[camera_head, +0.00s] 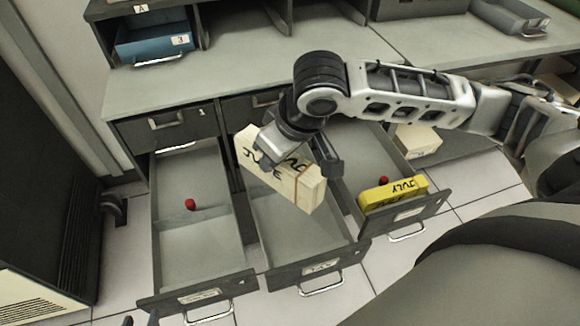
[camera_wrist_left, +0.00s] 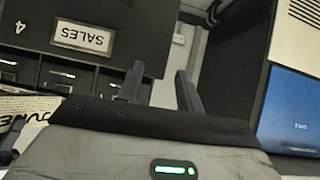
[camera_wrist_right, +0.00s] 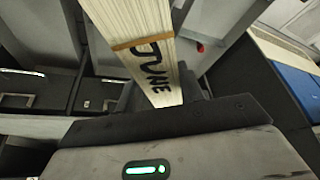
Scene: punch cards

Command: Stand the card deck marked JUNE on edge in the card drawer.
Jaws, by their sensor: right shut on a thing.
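The cream JUNE card deck (camera_head: 287,182) is in my right gripper (camera_head: 298,168), whose arm comes in from the right in the head view. The deck is tilted, above the opened middle drawer (camera_head: 290,222); it appears clear of the drawer floor. In the right wrist view the deck (camera_wrist_right: 140,40) runs up from between the fingers, with JUNE and a brown band on its face. My left gripper (camera_wrist_left: 160,88) shows in the left wrist view with its fingers apart and nothing between them; part of the deck's lettering shows at that view's left edge.
The left drawer (camera_head: 198,262) holds a red knob (camera_head: 190,204). The right drawer (camera_head: 430,210) holds a yellow JULY deck (camera_head: 392,194) and another red knob (camera_head: 383,181). A cream block (camera_head: 417,141) lies beyond it. A blue bin (camera_head: 152,42) sits on the shelf.

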